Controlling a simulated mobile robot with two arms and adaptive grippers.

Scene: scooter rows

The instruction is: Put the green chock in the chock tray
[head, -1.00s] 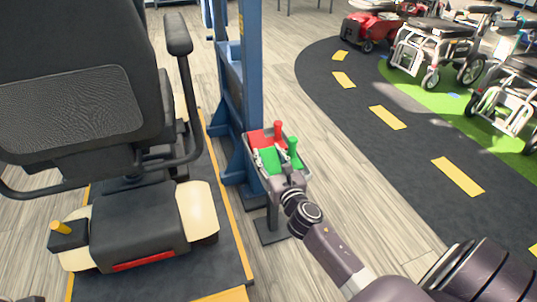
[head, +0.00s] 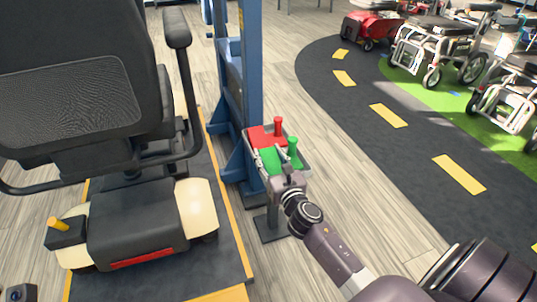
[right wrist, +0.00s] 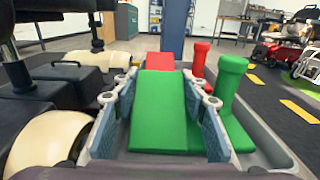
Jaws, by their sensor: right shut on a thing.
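The green chock (right wrist: 160,105) is a wedge with an upright green post handle (right wrist: 228,90) at its right. It also shows in the head view (head: 274,161). My right gripper (right wrist: 172,95) is shut on the wedge, one blue-padded finger along each side. The chock tray (head: 306,166) is a grey open tray on a stand; its right wall shows in the right wrist view (right wrist: 270,138). The green chock is within the tray's walls; whether it touches the floor is hidden. My left gripper's fingers are out of the picture.
A red chock (head: 262,137) with a red post lies in the tray's far part. A blue column (head: 240,80) stands just behind the tray. A scooter (head: 140,225) on a dark platform is at the left. Clear wooden floor (head: 345,190) lies at the right.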

